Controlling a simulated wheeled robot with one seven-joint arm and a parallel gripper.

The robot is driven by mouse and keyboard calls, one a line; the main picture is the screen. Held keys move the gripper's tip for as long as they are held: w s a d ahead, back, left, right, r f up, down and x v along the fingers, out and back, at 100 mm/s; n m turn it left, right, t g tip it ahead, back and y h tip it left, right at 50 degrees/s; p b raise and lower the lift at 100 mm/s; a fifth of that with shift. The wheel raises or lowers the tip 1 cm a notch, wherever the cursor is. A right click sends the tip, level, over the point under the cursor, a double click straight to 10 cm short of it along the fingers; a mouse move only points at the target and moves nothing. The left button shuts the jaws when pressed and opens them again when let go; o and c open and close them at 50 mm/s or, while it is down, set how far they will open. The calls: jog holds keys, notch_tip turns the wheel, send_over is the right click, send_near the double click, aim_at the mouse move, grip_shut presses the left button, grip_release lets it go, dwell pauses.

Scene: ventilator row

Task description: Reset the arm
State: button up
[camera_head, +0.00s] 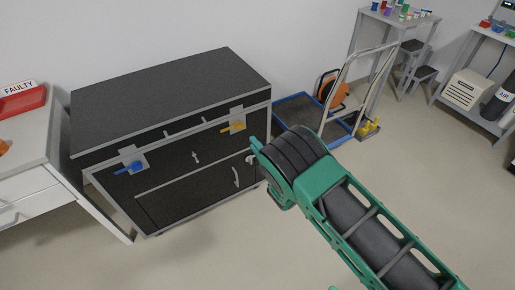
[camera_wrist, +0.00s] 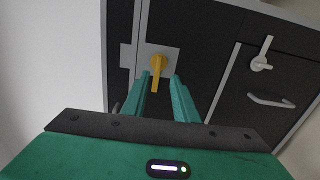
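My arm reaches in from the lower right of the head view toward the front of a black chest with grey edges (camera_head: 170,95). In the wrist view my gripper (camera_wrist: 161,76) has its two green fingers apart, with nothing held between them. A yellow latch handle (camera_wrist: 157,74) on a grey plate shows in line with the gap between the fingertips; I cannot tell how far in front it is. The yellow handle also shows in the head view (camera_head: 237,126), where my wrist hides most of the gripper. A blue handle (camera_head: 133,167) sits on the chest's left plate.
A white cabinet (camera_head: 30,170) with a red tray (camera_head: 22,103) and a "FAULTY" sign stands at left. A blue-edged trolley (camera_head: 298,103) stands right of the chest. Work tables line the right wall. The floor before the chest is open.

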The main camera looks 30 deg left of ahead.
jog(key=shift+s+d, duration=0.2)
jog(key=shift+d, duration=0.2)
